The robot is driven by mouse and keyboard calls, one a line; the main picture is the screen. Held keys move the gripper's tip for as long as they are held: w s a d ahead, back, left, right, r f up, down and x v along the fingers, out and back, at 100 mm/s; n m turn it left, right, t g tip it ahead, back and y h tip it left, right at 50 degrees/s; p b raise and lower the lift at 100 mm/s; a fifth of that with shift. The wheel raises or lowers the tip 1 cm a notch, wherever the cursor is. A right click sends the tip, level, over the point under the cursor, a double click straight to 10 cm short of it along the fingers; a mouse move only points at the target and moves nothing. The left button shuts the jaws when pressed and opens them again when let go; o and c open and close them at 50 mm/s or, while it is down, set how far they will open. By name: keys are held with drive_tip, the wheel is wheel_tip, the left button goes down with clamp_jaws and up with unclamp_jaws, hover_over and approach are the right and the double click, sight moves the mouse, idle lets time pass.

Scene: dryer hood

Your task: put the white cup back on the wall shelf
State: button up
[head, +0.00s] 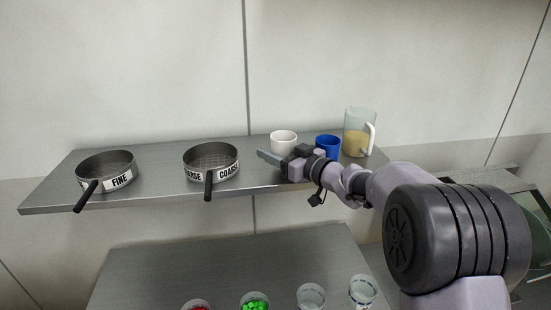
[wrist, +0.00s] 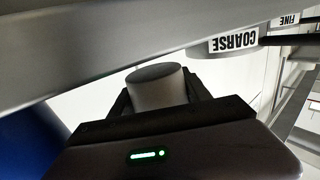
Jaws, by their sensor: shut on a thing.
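The white cup (head: 283,139) is upright over the right part of the grey wall shelf (head: 150,194) in the head view. Its lower part is hidden behind my gripper (head: 277,157). In the wrist view the cup (wrist: 157,88) shows as a grey round-ended shape between the dark fingers of my gripper (wrist: 158,100), which is shut on it. I cannot tell whether the cup's base touches the shelf.
A blue cup (head: 327,142) stands close to the right of the white cup, and a jug of yellowish liquid (head: 357,134) stands beyond it. The COARSE sieve (head: 211,160) and FINE sieve (head: 105,168) are to the left. A lower table (head: 230,265) holds several containers.

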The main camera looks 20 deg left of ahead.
wheel_tip(320, 180, down, 2)
drive_tip(key=shift+w, duration=0.1)
drive_tip(key=shift+f, duration=0.1)
drive_tip(key=o, duration=1.5)
